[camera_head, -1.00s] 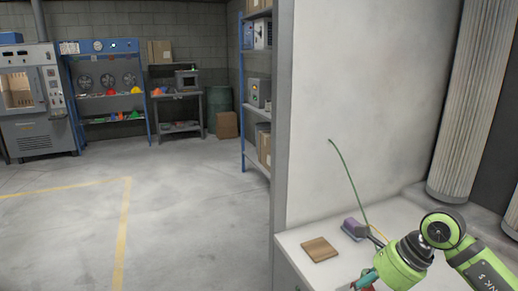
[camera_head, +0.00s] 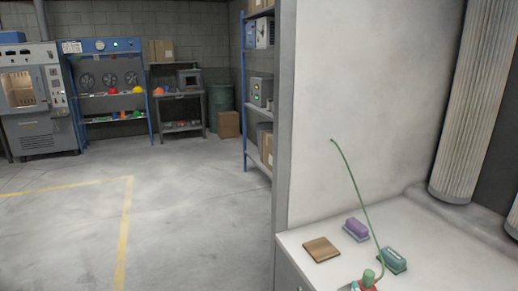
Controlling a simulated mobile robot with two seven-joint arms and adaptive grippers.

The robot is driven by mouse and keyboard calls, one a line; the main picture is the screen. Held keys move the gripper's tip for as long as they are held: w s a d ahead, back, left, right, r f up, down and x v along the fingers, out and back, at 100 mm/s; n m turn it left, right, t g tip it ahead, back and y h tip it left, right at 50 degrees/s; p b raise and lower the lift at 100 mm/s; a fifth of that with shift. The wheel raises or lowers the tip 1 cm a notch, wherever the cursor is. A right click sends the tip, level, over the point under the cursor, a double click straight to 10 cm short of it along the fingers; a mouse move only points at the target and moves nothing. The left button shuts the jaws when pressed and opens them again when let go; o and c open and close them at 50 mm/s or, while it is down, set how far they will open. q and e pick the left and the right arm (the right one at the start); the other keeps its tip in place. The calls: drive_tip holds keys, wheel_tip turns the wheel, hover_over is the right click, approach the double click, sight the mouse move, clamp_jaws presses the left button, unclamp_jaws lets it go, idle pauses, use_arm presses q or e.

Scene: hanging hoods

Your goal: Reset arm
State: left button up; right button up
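Neither of my grippers is in view. No part of my arms shows. A white bench top (camera_head: 440,255) fills the lower right. On it lie a flat brown wooden piece (camera_head: 322,250), a purple block-like item (camera_head: 356,229) and a teal block-like item (camera_head: 392,260). A red and green item (camera_head: 368,284) is at the bottom edge, partly cut off. A thin green curved line (camera_head: 362,200) rises from near it against the white wall.
A white wall panel (camera_head: 375,90) stands behind the bench, with a ribbed pipe (camera_head: 470,100) at right. Blue-framed shelving (camera_head: 259,155) stands left of the panel. Clear concrete floor (camera_head: 190,220) with yellow lines lies at left. Equipment racks (camera_head: 111,102) line the back.

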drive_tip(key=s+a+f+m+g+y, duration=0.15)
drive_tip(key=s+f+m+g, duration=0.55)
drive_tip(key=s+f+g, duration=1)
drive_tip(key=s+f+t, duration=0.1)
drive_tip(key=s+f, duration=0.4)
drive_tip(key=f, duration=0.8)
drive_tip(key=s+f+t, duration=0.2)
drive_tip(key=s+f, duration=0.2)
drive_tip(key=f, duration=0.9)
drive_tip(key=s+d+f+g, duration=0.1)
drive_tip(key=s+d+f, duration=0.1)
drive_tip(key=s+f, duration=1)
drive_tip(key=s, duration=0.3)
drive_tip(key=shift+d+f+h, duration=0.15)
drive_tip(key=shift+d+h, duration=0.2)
